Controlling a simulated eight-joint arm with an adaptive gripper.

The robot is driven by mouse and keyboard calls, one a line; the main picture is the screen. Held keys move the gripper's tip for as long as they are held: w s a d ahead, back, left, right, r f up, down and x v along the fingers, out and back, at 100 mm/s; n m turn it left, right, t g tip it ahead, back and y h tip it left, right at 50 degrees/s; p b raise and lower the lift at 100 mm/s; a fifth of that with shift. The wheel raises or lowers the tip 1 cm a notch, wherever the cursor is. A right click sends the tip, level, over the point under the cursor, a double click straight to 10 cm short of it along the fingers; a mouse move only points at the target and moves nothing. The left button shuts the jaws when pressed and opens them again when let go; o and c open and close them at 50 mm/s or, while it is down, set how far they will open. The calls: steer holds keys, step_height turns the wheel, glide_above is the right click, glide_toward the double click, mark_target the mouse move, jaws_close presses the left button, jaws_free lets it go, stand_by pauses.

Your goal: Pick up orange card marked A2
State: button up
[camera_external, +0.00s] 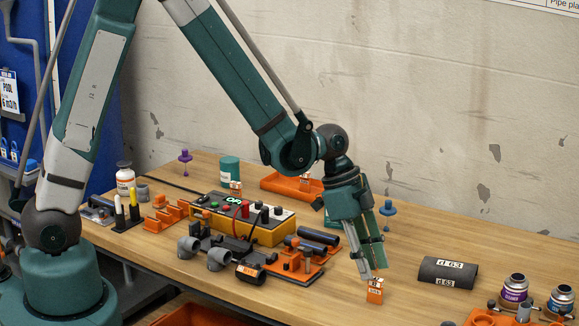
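A small orange card (375,293) with a white label stands upright on or just above the bench in front of my gripper; its marking is too small to read for certain. My gripper (373,273) points down, with its fingertips right at the top edge of this card. I cannot tell whether the fingers are closed on the card or only beside it. Another small orange-and-white card or label (235,187) shows at the back, by the teal cylinder.
A yellow-and-black control box (262,229), grey elbows (219,259) and black pipes lie left of my gripper. A black pipe marked d 63 (448,272) lies to the right. An orange tray (281,186) is behind. Bare bench surrounds the card.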

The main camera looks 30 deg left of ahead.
mark_target(375, 278)
steer(key=shift+f, duration=0.1)
stand_by(0.3)
steer(key=shift+b+x, duration=0.5)
steer(key=shift+x, duration=2.05)
steer(key=c, duration=0.8)
